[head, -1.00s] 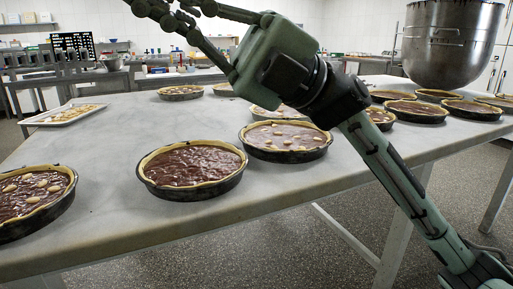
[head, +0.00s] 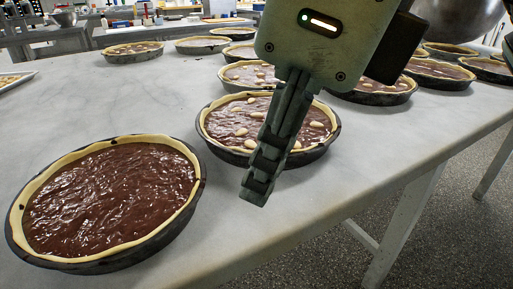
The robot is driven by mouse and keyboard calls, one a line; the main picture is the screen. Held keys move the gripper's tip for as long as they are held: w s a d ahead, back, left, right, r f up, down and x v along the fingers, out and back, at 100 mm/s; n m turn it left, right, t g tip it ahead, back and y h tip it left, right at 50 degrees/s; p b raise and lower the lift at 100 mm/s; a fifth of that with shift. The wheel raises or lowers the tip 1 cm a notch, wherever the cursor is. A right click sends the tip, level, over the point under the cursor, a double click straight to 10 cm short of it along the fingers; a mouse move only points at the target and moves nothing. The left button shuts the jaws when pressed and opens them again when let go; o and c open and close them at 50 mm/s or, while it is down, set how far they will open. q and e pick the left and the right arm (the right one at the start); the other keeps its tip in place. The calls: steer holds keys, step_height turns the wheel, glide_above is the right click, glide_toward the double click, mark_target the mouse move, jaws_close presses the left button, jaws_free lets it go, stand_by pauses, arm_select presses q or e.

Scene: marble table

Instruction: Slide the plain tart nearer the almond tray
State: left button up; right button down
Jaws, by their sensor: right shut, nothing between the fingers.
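The plain tart (head: 108,198), chocolate filling without almonds in a dark pan with a pale crust, sits on the marble table at the lower left. The almond tray (head: 31,76) is cut off by the left edge, farther back on the table. My right gripper (head: 256,190) points down, shut and empty, to the right of the plain tart and apart from it in the picture. It hides part of an almond-topped tart (head: 222,128) behind it. My left gripper is out of view.
Several more tarts stand in rows at the back and right, including one at the back left (head: 133,50). Bare marble (head: 130,100) lies between the plain tart and the tray. The table's front edge runs along the lower right.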

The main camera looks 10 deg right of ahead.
mark_target(202, 228)
steer(key=x, duration=0.6)
steer(key=a, duration=0.1)
steer(key=w+a, duration=0.1)
steer(key=a, duration=0.1)
steer(key=shift+w+f+p, duration=0.1)
steer(key=shift+w+p, duration=0.2)
steer(key=shift+p, duration=0.05)
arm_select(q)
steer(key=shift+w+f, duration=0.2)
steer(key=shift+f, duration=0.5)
arm_select(e)
steer(key=shift+w+a, duration=0.25)
steer(key=shift+a, duration=0.05)
